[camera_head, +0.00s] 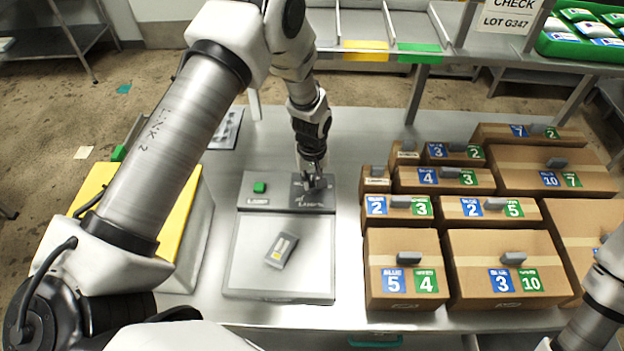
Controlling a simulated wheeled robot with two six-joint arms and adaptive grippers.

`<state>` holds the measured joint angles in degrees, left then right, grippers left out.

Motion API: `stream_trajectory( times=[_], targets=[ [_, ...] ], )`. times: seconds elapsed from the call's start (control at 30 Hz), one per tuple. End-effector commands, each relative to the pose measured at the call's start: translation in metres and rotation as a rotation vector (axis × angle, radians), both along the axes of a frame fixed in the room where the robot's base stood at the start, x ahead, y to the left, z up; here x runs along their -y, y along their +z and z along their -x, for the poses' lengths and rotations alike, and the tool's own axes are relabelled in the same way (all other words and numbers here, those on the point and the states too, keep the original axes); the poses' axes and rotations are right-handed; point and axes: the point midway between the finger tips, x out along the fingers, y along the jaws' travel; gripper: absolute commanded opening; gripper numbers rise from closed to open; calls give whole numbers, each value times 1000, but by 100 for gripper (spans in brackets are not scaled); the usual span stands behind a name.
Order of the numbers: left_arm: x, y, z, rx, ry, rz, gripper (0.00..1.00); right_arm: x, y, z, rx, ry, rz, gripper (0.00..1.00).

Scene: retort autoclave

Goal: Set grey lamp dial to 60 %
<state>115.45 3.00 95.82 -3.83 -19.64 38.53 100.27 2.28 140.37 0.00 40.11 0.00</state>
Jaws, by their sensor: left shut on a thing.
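The lamp panel (225,192) is a grey strip along the back of a light box on the table. A green button (260,187) sits at its left part, above a "LAMP" label. The grey lamp dial is at the panel's right part, hidden under my left gripper (314,184). My left gripper points down there and is shut on the dial. The dial's setting cannot be read, as the fingers cover it and the scale marks are too small. My right arm shows at the lower right edge; its gripper is out of view.
Several cardboard boxes (402,297) with blue and green number labels crowd the table's right side. A yellow-topped block (178,235) stands at the left. A shelf with trays is behind.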

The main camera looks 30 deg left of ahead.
Motion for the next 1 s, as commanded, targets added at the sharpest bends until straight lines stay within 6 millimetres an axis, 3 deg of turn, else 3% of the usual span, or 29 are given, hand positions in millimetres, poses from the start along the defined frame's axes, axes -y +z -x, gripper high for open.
stream_trajectory(
  times=[0.3, 0.57, 0.6, 0.67, 1.0],
  targets=[
    [0, -2, 0, 1, -280, 0, 0, 0, -17, 0, 0, 0, 0, 40],
    [0, -1, 0, 0, -296, 0, 0, 0, -16, 0, 0, 0, 0, 40],
    [0, -1, 0, 0, -296, 0, 18, 0, -16, 0, 0, 0, 0, 40],
    [0, -1, 0, 0, -295, 0, 39, 0, -16, 0, 0, 0, 0, 40],
    [0, 2, 0, 1, -294, -1, 40, 0, -16, 0, 0, -1, 0, 40]
  ],
)
